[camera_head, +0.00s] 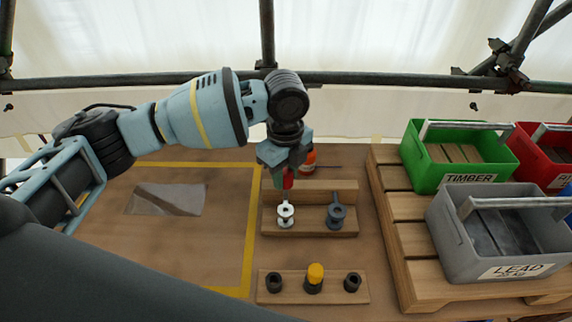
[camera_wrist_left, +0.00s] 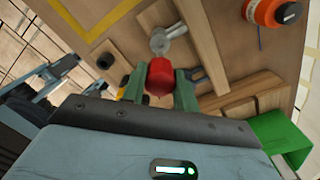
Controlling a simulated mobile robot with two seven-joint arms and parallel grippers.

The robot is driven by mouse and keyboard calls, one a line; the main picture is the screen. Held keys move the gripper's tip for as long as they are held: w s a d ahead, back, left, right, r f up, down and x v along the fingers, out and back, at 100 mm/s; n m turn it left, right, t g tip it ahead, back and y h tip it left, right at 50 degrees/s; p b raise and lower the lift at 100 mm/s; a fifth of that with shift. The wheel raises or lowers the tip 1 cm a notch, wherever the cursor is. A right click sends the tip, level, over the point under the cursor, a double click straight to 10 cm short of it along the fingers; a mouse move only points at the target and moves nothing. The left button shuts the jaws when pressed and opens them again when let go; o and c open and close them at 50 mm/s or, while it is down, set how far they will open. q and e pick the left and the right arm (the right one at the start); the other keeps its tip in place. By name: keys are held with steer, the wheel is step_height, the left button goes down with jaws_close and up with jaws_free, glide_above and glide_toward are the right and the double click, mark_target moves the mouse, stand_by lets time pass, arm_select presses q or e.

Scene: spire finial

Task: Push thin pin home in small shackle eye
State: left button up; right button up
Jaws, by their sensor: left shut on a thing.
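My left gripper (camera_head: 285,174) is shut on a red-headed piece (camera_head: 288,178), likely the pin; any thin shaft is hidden. In the left wrist view the red head (camera_wrist_left: 159,78) sits between my two green fingertips (camera_wrist_left: 172,90). A silver-white shackle (camera_head: 285,214) stands on a wooden stand just below the gripper in the head view. It also shows just past the red head in the wrist view (camera_wrist_left: 166,40). A dark grey shackle (camera_head: 336,212) stands to its right. Whether the pin touches the silver shackle's eye is not clear. My right gripper is not in view.
A wooden strip (camera_head: 314,288) in front holds two black sockets and a yellow-topped piece (camera_head: 315,274). Green (camera_head: 436,168) and grey (camera_head: 470,248) crates stand on a pallet at right. The left bench is mostly clear.

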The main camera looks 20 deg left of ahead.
mark_target(286, 183)
arm_select(q)
step_height(286, 183, down, 2)
steer(key=shift+f, duration=0.55)
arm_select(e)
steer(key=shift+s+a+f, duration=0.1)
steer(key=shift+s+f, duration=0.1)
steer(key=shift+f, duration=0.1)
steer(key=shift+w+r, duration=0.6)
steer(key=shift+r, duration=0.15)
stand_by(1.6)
